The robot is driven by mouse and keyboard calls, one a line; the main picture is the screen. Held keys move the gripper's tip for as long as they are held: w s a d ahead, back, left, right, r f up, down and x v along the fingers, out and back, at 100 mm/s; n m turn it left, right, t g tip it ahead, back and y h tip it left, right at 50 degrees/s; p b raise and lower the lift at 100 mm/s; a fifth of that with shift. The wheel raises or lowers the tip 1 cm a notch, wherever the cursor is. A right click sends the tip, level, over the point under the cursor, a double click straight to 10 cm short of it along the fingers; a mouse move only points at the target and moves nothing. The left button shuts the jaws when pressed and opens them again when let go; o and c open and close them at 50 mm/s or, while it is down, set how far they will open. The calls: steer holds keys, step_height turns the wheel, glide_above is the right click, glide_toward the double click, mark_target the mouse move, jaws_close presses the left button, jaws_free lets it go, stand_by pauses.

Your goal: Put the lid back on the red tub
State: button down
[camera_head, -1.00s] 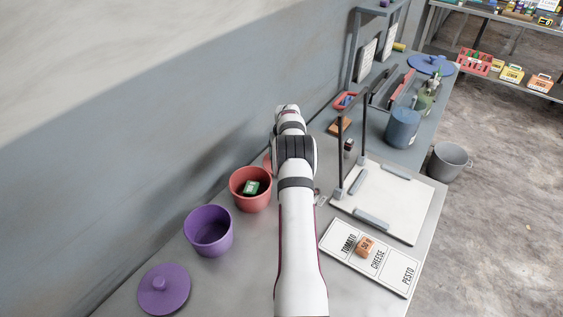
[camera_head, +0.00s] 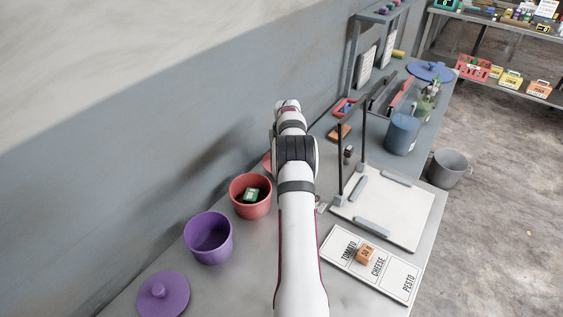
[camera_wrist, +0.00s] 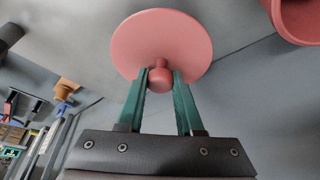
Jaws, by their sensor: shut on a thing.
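The red tub (camera_head: 250,205) stands open on the grey table, left of my arm, with a green box (camera_head: 251,194) inside. Its wall also shows at the upper right of the wrist view (camera_wrist: 301,22). The red lid (camera_wrist: 150,38) is in the wrist view, beside the tub and apart from it. My gripper (camera_wrist: 160,80) is shut on the lid's round knob, with one green finger on each side. In the head view only a sliver of the lid (camera_head: 267,163) shows left of my arm. My arm hides the gripper there.
An open purple tub (camera_head: 208,247) and its purple lid (camera_head: 163,295) lie nearer, on the left. Right of my arm are a label board (camera_head: 343,262) with an orange block (camera_head: 366,255) and a white board with a dark frame (camera_head: 410,205). The wall runs close on the left.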

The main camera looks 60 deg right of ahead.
step_height(320, 180, up, 6)
steer(key=shift+a+r, duration=0.15)
steer(key=s+a+r+n+t+y, duration=0.1)
steer(key=a+r+n, duration=0.2)
steer(key=a, duration=0.5)
steer(key=a+r+n+y, duration=0.1)
steer(key=a+r+n, duration=0.15)
steer(key=a, duration=0.65)
steer(key=shift+n, duration=0.25)
steer(key=shift+d+f, duration=0.15)
steer(key=shift+f, duration=3.1)
steer(key=shift+f, duration=0.2)
jaws_free()
steer(key=shift+r, duration=0.1)
